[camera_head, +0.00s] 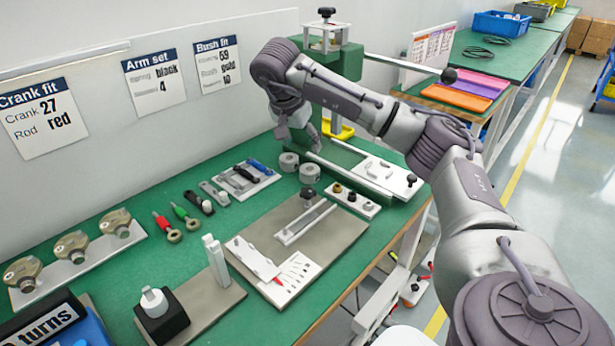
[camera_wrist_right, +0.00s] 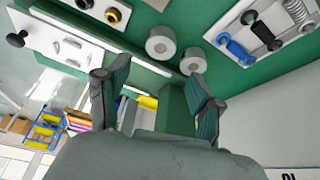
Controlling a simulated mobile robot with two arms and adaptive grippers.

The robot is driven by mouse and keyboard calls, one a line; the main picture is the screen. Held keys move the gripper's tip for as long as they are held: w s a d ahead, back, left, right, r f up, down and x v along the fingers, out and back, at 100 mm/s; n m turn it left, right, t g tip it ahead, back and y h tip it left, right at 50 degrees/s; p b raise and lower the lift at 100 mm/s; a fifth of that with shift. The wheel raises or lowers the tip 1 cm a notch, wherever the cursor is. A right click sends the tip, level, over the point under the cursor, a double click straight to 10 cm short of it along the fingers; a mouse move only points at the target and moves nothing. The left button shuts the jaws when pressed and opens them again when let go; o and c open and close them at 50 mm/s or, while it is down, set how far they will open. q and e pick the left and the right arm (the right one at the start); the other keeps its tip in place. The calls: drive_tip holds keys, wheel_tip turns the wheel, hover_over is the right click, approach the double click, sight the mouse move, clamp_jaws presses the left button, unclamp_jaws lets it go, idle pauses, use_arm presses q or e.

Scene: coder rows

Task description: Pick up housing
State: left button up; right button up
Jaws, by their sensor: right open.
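Two grey round housings with a hole in the top stand side by side on the green bench, one at the left (camera_head: 289,161) and one at the right (camera_head: 309,173) in the head view. In the right wrist view they show beyond the fingertips, one at the top (camera_wrist_right: 161,43) and one lower right (camera_wrist_right: 193,61). My right gripper (camera_head: 299,133) points down just behind them; in the wrist view (camera_wrist_right: 159,78) its fingers are apart with nothing between them. It touches neither housing as far as I can see. My left gripper is out of view.
A press (camera_head: 334,50) stands behind my right gripper. A white rack with rings (camera_head: 351,201) lies right of the housings, and a tray with dark and blue parts (camera_head: 243,179) lies left. A grey fixture plate (camera_head: 350,229) is in front.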

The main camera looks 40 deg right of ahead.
hover_over(309, 169)
drive_tip(key=s+a, duration=0.1)
drive_tip(key=a, duration=0.2)
drive_tip(key=f, duration=0.5)
drive_tip(key=shift+s+d, duration=0.1)
drive_tip(key=shift+d, duration=0.15)
drive_tip(key=shift+b+x, duration=0.7)
drive_tip(key=shift+x, duration=2.55)
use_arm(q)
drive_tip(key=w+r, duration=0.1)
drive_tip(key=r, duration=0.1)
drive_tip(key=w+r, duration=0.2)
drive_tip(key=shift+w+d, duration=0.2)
use_arm(e)
drive_tip(key=shift+r, duration=0.1)
drive_tip(key=c, duration=1)
